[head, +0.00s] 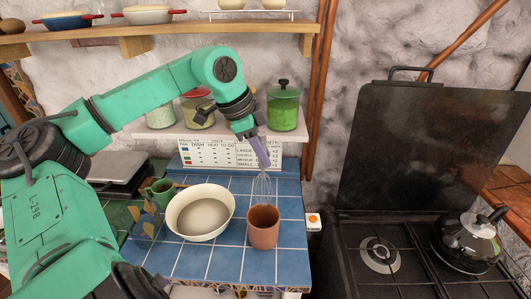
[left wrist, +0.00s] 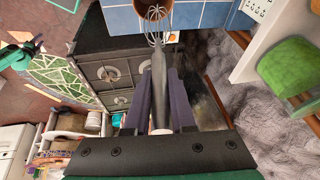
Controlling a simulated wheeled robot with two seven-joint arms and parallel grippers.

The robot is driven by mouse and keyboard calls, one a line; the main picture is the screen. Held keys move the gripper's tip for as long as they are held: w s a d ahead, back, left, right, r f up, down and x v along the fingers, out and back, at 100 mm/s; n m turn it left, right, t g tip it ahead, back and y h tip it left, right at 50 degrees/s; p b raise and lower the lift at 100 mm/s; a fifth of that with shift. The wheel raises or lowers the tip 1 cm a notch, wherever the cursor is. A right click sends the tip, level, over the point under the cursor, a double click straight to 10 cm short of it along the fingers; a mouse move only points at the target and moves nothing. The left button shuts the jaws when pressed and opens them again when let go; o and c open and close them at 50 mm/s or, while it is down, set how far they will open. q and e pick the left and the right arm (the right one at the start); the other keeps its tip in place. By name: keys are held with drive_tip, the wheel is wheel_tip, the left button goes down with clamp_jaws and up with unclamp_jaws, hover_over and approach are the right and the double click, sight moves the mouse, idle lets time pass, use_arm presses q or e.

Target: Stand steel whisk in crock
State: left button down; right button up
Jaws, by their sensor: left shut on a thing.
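The steel whisk (head: 262,188) hangs with its wire end down and its handle up, slightly tilted. My left gripper (head: 259,152) is shut on its handle, with the purple fingers on either side. In the left wrist view the whisk (left wrist: 158,78) runs away from my gripper (left wrist: 160,110) towards the crock (left wrist: 124,12). The brown crock (head: 263,230) stands upright on the blue tiled counter, near its front edge. The wires end close to the crock's far rim; whether they are over the opening or behind it is unclear.
A low shelf (head: 300,134) with lidded jars, including a green one (head: 283,108), is behind. The stove (head: 400,255) with a black kettle (head: 468,240) is at right.

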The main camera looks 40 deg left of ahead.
sight(259, 187)
use_arm(q)
drive_tip(key=shift+s+a+f+b, duration=0.15)
drive_tip(key=shift+s+f+b, duration=0.05)
drive_tip(key=shift+f+b, duration=0.35)
drive_tip(key=shift+s+a+f+b, duration=0.15)
drive_tip(key=shift+f+b, duration=0.25)
drive_tip(key=shift+f, duration=0.25)
drive_tip(key=f+b, duration=0.6)
drive_tip(key=f, duration=0.1)
drive_tip(key=f+b, duration=0.3)
drive_tip(key=shift+w+d+f, duration=0.15)
drive_tip(key=shift+w+f, duration=0.05)
drive_tip(key=shift+w, duration=0.2)
drive_tip(key=shift+w+f+b, duration=0.1)
drive_tip(key=shift+f+b, duration=0.3)
drive_tip(key=shift+f, duration=0.2)
use_arm(e)
wheel_tip(259, 187, down, 12)
drive_tip(key=shift+a+f, duration=0.15)
drive_tip(key=shift+f, duration=0.1)
use_arm(q)
unclamp_jaws()
use_arm(e)
drive_tip(key=shift+a, duration=0.1)
use_arm(q)
drive_tip(key=shift+r, duration=0.2)
use_arm(e)
drive_tip(key=shift+r, duration=0.15)
